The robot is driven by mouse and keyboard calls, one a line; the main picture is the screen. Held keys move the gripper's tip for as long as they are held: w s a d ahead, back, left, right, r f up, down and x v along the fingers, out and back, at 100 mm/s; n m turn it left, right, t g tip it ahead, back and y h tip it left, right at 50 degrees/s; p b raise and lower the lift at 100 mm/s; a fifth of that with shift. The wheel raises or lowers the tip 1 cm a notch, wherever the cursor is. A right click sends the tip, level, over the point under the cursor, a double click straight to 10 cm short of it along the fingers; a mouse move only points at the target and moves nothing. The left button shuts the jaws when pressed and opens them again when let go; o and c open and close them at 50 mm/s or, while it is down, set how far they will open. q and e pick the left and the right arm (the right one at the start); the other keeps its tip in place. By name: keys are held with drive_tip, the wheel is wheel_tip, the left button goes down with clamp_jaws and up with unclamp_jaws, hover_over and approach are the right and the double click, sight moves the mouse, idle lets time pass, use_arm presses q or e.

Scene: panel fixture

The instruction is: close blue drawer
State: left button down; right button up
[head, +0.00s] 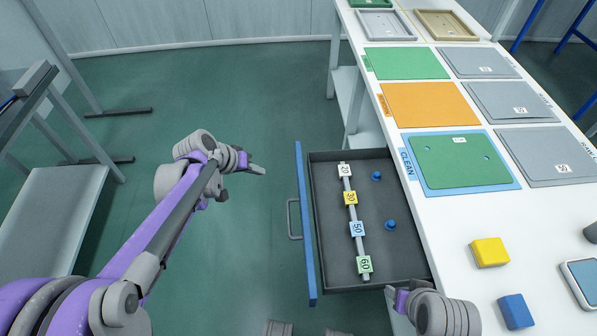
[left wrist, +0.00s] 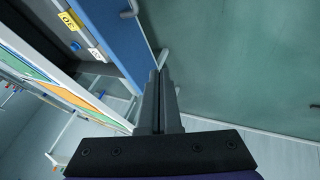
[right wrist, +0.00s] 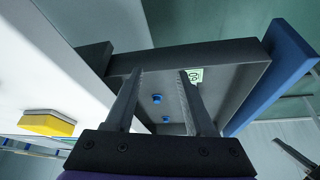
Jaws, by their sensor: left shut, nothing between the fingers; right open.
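The blue drawer (head: 306,230) stands pulled out from the white table. Its blue front panel with a grey handle (head: 292,220) faces left in the head view. Inside lie a bar with numbered tags (head: 350,198) and two blue knobs (head: 390,224). My left gripper (head: 262,170) is shut and empty, to the left of the front panel's far end and apart from it. In the left wrist view the blue panel (left wrist: 112,40) is beside the fingers. My right gripper (head: 390,291) is open at the drawer's near right corner; in its wrist view the drawer wall (right wrist: 215,52) lies beyond the fingers.
The white table (head: 440,220) holds green, orange and grey panels, a yellow block (head: 489,252) and a blue block (head: 515,311). A grey bench (head: 50,215) stands at the left. The green floor left of the drawer is clear.

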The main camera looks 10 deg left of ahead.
use_arm(q)
drive_tip(key=w+d+f+b, duration=0.2)
drive_tip(key=w+d+f, duration=0.4)
drive_tip(key=w+f, duration=0.2)
drive_tip(key=shift+d+f, duration=0.2)
drive_tip(key=shift+d, duration=0.2)
use_arm(e)
drive_tip(key=shift+s+d+f, duration=0.1)
drive_tip(key=shift+d+f, duration=0.05)
drive_tip(key=shift+f, duration=0.5)
drive_tip(key=shift+d+f, duration=0.1)
drive_tip(key=shift+f, duration=0.5)
use_arm(q)
drive_tip(key=shift+w, duration=0.1)
